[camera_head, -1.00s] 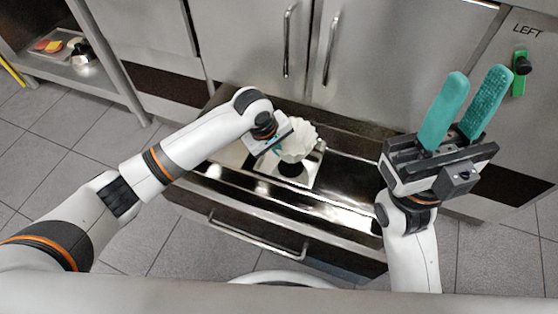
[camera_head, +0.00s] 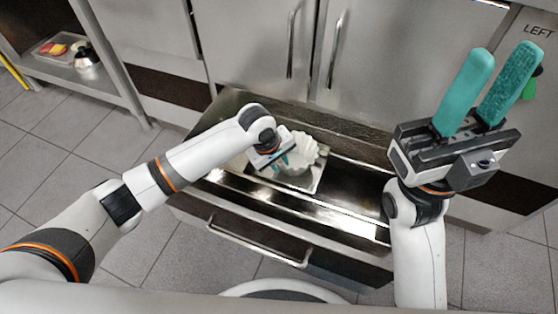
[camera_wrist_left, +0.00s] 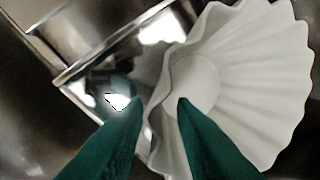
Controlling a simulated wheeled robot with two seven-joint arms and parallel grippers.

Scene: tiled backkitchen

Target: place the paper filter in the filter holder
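The white fluted paper filter (camera_head: 304,151) is in the open drawer, at the square metal filter holder (camera_head: 312,183). In the left wrist view the paper filter (camera_wrist_left: 240,75) looks tilted, and the shiny holder (camera_wrist_left: 115,50) shows behind and left of it. I cannot tell how deep the filter sits in the holder. My left gripper (camera_head: 284,163) is at the filter's left side. In the wrist view its green fingertips (camera_wrist_left: 160,100) stand apart, with the filter's near rim between them. My right gripper (camera_head: 494,88) is open, empty and raised at the right.
The drawer (camera_head: 225,180) is pulled out below closed steel cabinet doors (camera_head: 365,60). Its right part is empty. A shelf at the far left holds a tray (camera_head: 45,50) and a metal kettle (camera_head: 86,60). Tiled floor lies in front.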

